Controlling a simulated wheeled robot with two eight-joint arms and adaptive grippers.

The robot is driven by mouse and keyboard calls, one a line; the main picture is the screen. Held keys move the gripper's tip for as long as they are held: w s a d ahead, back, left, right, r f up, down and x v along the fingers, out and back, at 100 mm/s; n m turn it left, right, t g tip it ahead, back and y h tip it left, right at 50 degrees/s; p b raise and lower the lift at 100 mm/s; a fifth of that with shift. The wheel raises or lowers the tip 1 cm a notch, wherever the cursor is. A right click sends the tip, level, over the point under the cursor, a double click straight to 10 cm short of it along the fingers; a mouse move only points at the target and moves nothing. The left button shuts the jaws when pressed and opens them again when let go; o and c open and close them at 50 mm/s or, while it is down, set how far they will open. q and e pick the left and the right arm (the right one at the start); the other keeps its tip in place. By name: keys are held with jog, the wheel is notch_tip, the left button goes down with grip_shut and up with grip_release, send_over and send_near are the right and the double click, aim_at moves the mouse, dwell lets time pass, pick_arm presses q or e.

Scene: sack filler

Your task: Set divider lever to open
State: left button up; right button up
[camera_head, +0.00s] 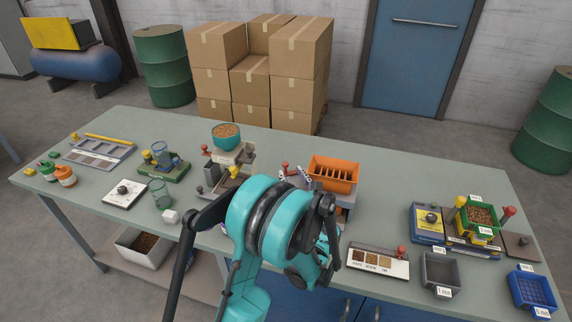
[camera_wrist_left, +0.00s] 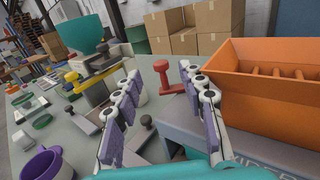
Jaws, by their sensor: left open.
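An orange box with inner ribs (camera_head: 334,174) stands at the middle back of the table; it fills the right of the left wrist view (camera_wrist_left: 262,95). A red lever (camera_wrist_left: 176,84) stands just left of it; its red knob also shows in the head view (camera_head: 285,164). It looks like the divider lever, though no label is readable. My left gripper (camera_wrist_left: 160,76) is open and empty, its fingers pointing toward the red lever, which shows between them. I cannot tell whether they touch it. In the head view, my teal arm hides much of the gripper and the box's base. My right gripper is not in view.
A teal hopper bowl (camera_head: 226,137) stands left of the lever. Dark-knobbed levers (camera_wrist_left: 146,122) lie close below the left gripper. A sample tray with a red knob (camera_head: 377,262), a grey bin (camera_head: 440,273) and a blue bin (camera_head: 532,291) are at right.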

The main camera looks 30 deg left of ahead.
aim_at(286, 165)
pick_arm(q)
jog(key=x, duration=0.6)
jog(key=shift+w+a+b, duration=0.25)
jog(key=shift+b, duration=0.15)
jog(key=shift+c, duration=0.4)
grip_shut()
